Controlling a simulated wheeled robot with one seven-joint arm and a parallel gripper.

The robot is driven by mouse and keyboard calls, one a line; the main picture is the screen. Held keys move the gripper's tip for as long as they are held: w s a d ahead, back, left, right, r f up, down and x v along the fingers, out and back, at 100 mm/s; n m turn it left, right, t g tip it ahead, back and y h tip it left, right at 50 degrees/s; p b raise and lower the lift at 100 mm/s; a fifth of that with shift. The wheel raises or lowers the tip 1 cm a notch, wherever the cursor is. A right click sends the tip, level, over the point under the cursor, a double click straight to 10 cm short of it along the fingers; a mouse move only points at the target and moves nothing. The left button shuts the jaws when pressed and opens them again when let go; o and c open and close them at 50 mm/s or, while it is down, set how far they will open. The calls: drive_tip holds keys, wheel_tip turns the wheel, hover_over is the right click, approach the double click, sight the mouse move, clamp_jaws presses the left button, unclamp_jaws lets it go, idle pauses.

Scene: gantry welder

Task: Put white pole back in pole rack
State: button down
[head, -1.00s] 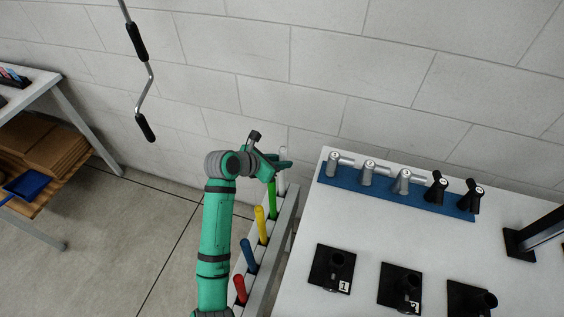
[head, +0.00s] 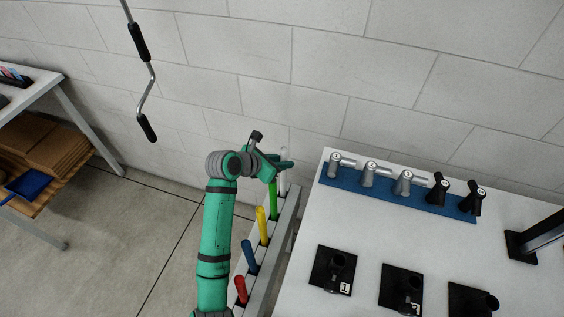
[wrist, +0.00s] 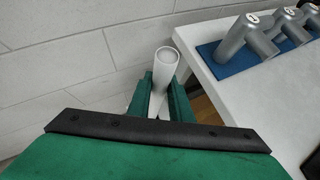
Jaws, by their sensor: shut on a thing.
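The white pole (wrist: 166,60) stands between the two green fingers of my gripper (wrist: 160,100) in the wrist view, with its top end above them. In the head view the white pole (head: 283,180) is at the far end of the pole rack (head: 283,215), partly hidden by my gripper (head: 283,163). The rack is a narrow grey stand with green (head: 272,199), yellow (head: 262,225), blue (head: 249,254) and red (head: 240,289) poles in a row. The white pole's lower end is at the rack's far end; I cannot tell how deep it sits.
A white table (head: 310,235) stands right of the rack, with a blue strip (head: 427,206) of handled tools and several black holders (head: 331,270). The wall is close behind. A crank (head: 148,80) hangs at upper left. A shelf (head: 65,140) with cardboard stands far left. Floor between is clear.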

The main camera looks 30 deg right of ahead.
drive_tip(key=c, duration=1.5)
unclamp_jaws()
drive_tip(key=v, duration=1.1)
drive_tip(key=shift+d, duration=0.1)
